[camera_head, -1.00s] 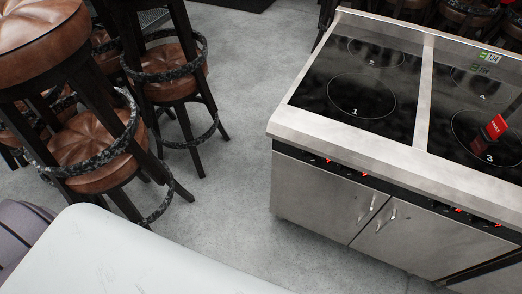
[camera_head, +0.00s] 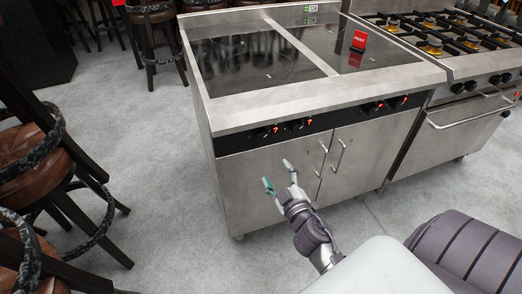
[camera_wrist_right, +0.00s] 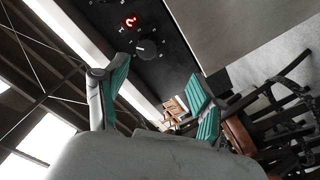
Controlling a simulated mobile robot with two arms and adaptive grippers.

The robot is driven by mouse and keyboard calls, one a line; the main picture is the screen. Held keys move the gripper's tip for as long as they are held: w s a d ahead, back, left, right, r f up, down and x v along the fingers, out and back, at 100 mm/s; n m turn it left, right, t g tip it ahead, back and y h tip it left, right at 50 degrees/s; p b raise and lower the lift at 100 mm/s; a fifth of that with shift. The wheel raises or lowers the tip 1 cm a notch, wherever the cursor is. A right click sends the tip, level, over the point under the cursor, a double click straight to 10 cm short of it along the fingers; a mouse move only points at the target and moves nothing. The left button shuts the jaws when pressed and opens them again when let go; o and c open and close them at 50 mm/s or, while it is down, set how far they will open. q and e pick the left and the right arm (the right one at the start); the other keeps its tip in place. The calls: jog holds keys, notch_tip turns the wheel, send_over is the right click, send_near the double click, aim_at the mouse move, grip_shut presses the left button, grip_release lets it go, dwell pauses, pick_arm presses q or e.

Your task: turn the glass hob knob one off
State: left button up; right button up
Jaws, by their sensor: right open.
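I cannot tell which is knob one. My right gripper (camera_head: 277,174) is open and empty, below and in front of these two knobs, apart from them. In the right wrist view a black knob (camera_wrist_right: 146,47) with a red display shows beyond the open teal fingers (camera_wrist_right: 160,78). My left gripper is out of view.
Another knob pair (camera_head: 384,105) sits further right on the strip. Cabinet door handles (camera_head: 338,155) stick out right of my gripper. A gas range (camera_head: 465,70) adjoins at right. Stools (camera_head: 35,165) stand left, with clear floor between.

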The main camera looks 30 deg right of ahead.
aim_at(262, 138)
jog(key=shift+t, duration=0.3)
jog(key=x, duration=0.4)
jog(key=r+x, duration=0.1)
jog(key=x, duration=0.4)
jog(key=r+p+x, duration=0.1)
jog(key=x, duration=0.4)
jog(key=shift+s+d, duration=0.1)
jog(key=shift+d, duration=0.1)
jog(key=c, duration=1.1)
